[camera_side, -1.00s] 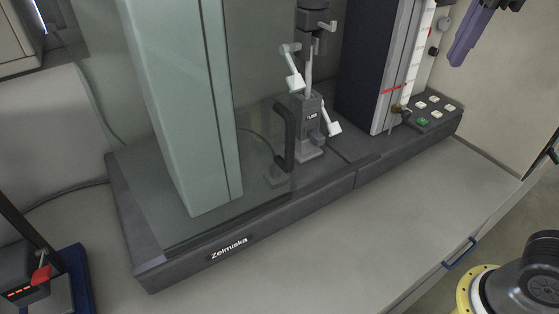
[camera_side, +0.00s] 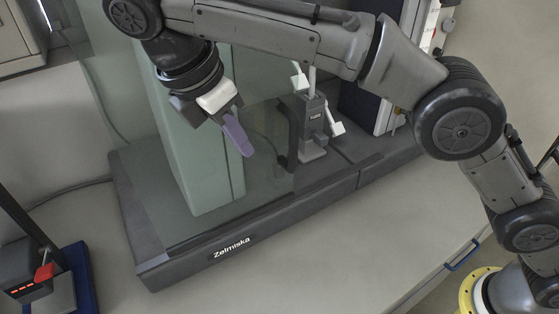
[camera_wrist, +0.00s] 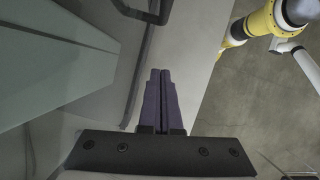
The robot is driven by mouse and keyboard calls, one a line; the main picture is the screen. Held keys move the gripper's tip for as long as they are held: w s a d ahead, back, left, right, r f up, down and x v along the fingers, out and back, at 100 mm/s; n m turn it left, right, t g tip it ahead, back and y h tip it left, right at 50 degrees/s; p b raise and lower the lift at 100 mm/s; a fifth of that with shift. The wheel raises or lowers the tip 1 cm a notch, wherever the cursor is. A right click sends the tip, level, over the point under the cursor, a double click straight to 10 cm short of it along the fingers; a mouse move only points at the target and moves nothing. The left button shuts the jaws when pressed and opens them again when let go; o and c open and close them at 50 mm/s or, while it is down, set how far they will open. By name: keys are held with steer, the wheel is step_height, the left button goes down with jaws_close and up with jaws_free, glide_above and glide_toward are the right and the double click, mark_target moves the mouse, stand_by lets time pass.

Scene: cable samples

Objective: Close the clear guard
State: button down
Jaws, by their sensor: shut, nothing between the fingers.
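The clear guard (camera_side: 265,172) is a faintly tinted see-through panel on the dark machine base. It stands in front of the pale green column, and its right edge lies just left of the grey clamp fixture (camera_side: 313,128). A black upright handle (camera_side: 289,140) is near that right edge. My gripper (camera_side: 247,151) has purple fingers, shut and empty, pointing down and to the right, left of the handle and apart from it in the side view. In the wrist view the shut fingers (camera_wrist: 160,72) point toward the black handle (camera_wrist: 150,12), with a gap between.
The pale green column (camera_side: 205,175) stands at the left of the base. A dark column (camera_side: 362,105) stands right of the clamps, partly behind my arm. A blue-based device with a red part (camera_side: 45,271) is at lower left. The bench front (camera_side: 330,235) is clear.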

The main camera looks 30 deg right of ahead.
steer(key=w+d+f, duration=0.1)
steer(key=d+f, duration=0.6)
steer(key=f, duration=0.2)
steer(key=shift+w+d, duration=0.15)
steer(key=shift+d, duration=0.1)
stand_by(0.4)
steer(key=d, duration=2.9)
